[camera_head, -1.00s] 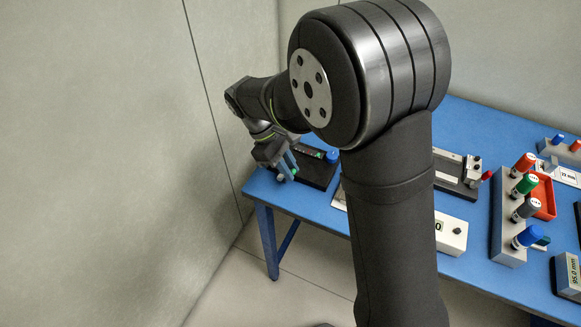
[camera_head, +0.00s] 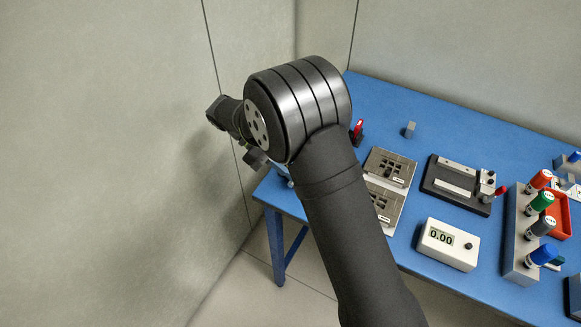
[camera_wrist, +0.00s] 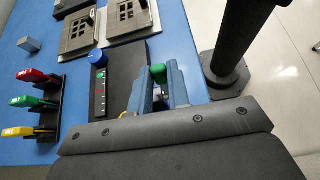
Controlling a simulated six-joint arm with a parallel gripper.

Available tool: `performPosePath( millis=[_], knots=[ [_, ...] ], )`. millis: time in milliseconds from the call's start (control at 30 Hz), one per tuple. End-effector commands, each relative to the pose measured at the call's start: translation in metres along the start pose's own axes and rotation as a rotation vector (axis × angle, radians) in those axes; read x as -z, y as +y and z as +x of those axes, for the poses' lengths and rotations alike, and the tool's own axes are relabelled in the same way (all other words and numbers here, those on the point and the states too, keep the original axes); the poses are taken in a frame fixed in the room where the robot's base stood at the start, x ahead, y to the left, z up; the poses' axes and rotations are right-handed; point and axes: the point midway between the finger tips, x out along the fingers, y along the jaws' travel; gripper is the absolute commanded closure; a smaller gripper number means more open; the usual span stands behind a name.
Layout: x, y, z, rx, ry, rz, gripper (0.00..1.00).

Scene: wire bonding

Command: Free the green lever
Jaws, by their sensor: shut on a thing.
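In the wrist view my gripper (camera_wrist: 160,88) has its blue-grey fingers closed around a green knob (camera_wrist: 157,73) at the black base (camera_wrist: 120,65). The knob shows between the fingertips; what lies below it is hidden by the fingers. The base carries a blue knob (camera_wrist: 96,57) and a marked scale strip. Beside it a black rack (camera_wrist: 50,120) holds labelled levers: red (camera_wrist: 35,76), green (camera_wrist: 28,101) and yellow (camera_wrist: 20,131). The gripper touches none of these. In the head view my gripper (camera_head: 282,171) is mostly hidden by my arm.
Two grey slotted plates (camera_head: 389,168) lie on the blue table (camera_head: 440,112). A small grey block (camera_head: 409,130), a black fixture (camera_head: 447,190), a display box (camera_head: 447,244) and a rack of coloured handles (camera_head: 517,250) stand around them. The table's back middle is clear.

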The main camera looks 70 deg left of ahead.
Motion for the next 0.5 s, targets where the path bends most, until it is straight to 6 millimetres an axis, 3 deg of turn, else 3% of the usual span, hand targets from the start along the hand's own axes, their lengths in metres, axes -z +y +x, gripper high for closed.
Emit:
performPosePath(
  millis=[367,400,500],
  knots=[
    [0.0001,-0.0001,-0.0035,-0.005,0.002,0.001,1.0],
    [0.0001,-0.0001,-0.0036,-0.005,0.002,0.001,0.8],
    [0.0002,-0.0001,-0.0032,-0.005,0.001,0.001,0.62]
  ],
)
